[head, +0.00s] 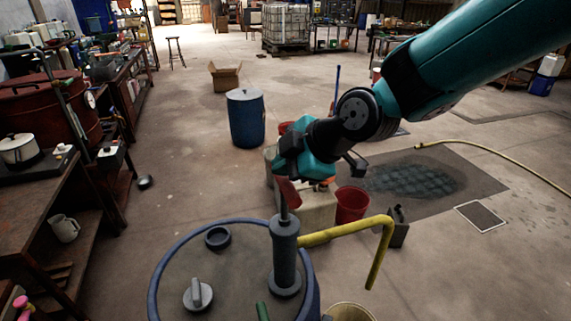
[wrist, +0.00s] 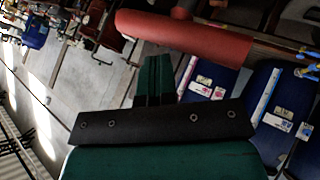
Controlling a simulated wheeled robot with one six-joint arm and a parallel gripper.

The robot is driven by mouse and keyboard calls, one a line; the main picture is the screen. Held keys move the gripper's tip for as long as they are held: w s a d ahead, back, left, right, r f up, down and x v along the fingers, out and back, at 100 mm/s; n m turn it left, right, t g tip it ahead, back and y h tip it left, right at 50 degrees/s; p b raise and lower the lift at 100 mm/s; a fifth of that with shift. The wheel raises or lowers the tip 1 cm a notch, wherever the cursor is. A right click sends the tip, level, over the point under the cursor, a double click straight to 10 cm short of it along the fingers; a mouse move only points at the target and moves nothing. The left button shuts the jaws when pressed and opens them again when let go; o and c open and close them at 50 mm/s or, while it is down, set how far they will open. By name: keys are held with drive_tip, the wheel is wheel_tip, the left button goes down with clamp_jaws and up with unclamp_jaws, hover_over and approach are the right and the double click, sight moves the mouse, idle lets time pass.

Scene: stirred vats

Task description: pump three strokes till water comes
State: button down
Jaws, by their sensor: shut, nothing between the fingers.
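A grey hand pump (head: 285,252) stands upright on the lid of a blue-rimmed drum (head: 230,262). A thin dark rod rises from its top to a red handle (head: 287,191), partly hidden by my gripper. In the wrist view the red handle (wrist: 185,37) lies across just past my fingertips, not between them. My gripper (wrist: 153,58) is shut and empty, close to the handle; I cannot tell if they touch. In the head view my gripper (head: 290,180) is right above the pump. A yellow spout (head: 345,230) bends down over a bucket (head: 348,312), mostly cut off. No water shows at the spout.
The lid carries a dark ring (head: 218,238) and a grey knob cap (head: 197,294). Behind the pump stand a pale canister (head: 318,212), a red bucket (head: 352,205) and a grey can (head: 398,228). A blue barrel (head: 245,118) stands farther back. Floor at left is mostly clear.

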sight(284, 179)
drive_tip(key=shift+r+p, duration=0.3)
drive_tip(key=shift+r, duration=0.55)
drive_tip(key=shift+r+p, duration=1.6)
drive_tip(key=shift+r, duration=1.3)
